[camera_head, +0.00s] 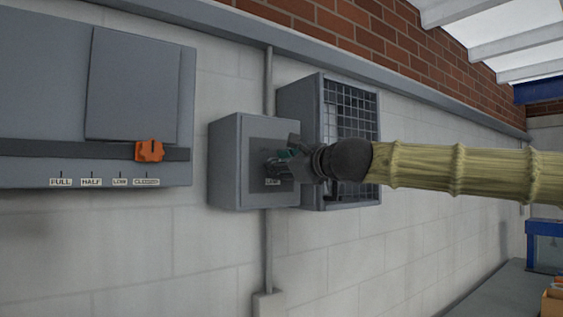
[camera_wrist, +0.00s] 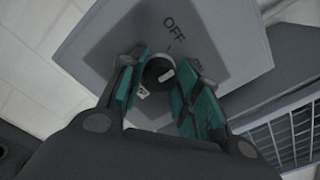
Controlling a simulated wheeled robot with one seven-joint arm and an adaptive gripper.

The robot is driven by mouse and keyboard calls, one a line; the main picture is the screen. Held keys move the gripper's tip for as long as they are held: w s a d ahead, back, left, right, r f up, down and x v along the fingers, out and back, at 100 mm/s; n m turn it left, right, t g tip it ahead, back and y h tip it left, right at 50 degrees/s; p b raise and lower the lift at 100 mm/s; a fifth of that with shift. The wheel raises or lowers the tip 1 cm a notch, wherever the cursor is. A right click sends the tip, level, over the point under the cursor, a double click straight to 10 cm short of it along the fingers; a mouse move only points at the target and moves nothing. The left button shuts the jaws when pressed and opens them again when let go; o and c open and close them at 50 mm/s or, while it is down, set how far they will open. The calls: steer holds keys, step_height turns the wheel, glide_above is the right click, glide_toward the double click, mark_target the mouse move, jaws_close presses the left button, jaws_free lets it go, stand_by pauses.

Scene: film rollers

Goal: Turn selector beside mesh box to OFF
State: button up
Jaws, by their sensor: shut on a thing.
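The grey selector box (camera_head: 225,165) is mounted on the wall to the left of the mesh box (camera_head: 300,98). In the wrist view, the selector (camera_wrist: 155,68) is a dark round knob with a pale mark on it. The word OFF (camera_wrist: 174,28) is printed above it. Another label to its right is partly hidden, and a small pale label sits at its lower left. My gripper (camera_head: 283,163) is at the front face of the box. Its teal-padded fingers (camera_wrist: 157,80) are shut on the selector, one on each side. The exact pointer direction is hard to tell.
A grey panel with an orange slider (camera_head: 150,151) and labels FULL, HALF, LOW and CLOSED is on the wall to the left. A conduit (camera_head: 268,245) runs vertically behind the selector box. The mesh grille (camera_wrist: 295,135) lies close at the lower right in the wrist view.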

steer(key=n, duration=0.6)
steer(key=shift+n, duration=0.3)
stand_by(0.4)
steer(key=o, duration=1)
steer(key=shift+s+d, duration=0.1)
steer(key=shift+s, duration=0.05)
steer(key=v, duration=1.1)
steer(key=shift+s+d, duration=0.25)
steer(key=shift+s, duration=0.05)
steer(key=shift+f, duration=0.1)
